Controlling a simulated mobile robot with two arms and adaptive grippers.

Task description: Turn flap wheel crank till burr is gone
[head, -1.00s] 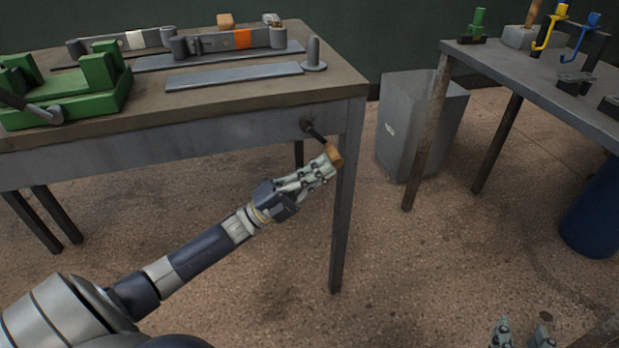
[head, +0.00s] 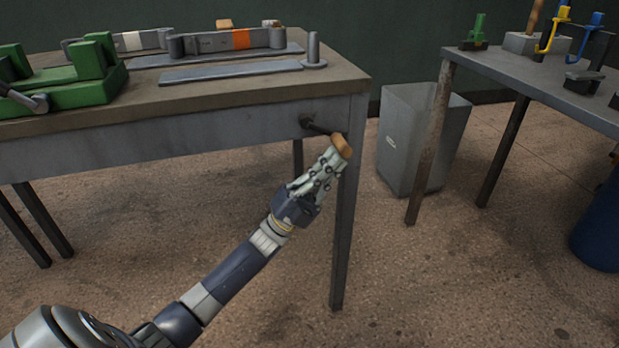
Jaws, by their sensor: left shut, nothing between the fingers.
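A dark crank (head: 318,126) comes out of the front apron of the workbench near its right leg. Its wooden knob (head: 342,146) points down and right. My left gripper (head: 331,157) is at the knob, with its fingertips just below and left of it, looking shut with nothing between the fingers. I cannot tell whether the fingertips touch the knob. No flap wheel or burr can be made out. My right gripper is out of view.
The workbench (head: 215,100) carries a green fixture (head: 75,90), banded leaf springs (head: 215,42), a flat grey strip (head: 230,72) and an upright grey post (head: 313,50). A grey bin (head: 405,140) stands between it and a second table (head: 510,70). The floor in front is clear.

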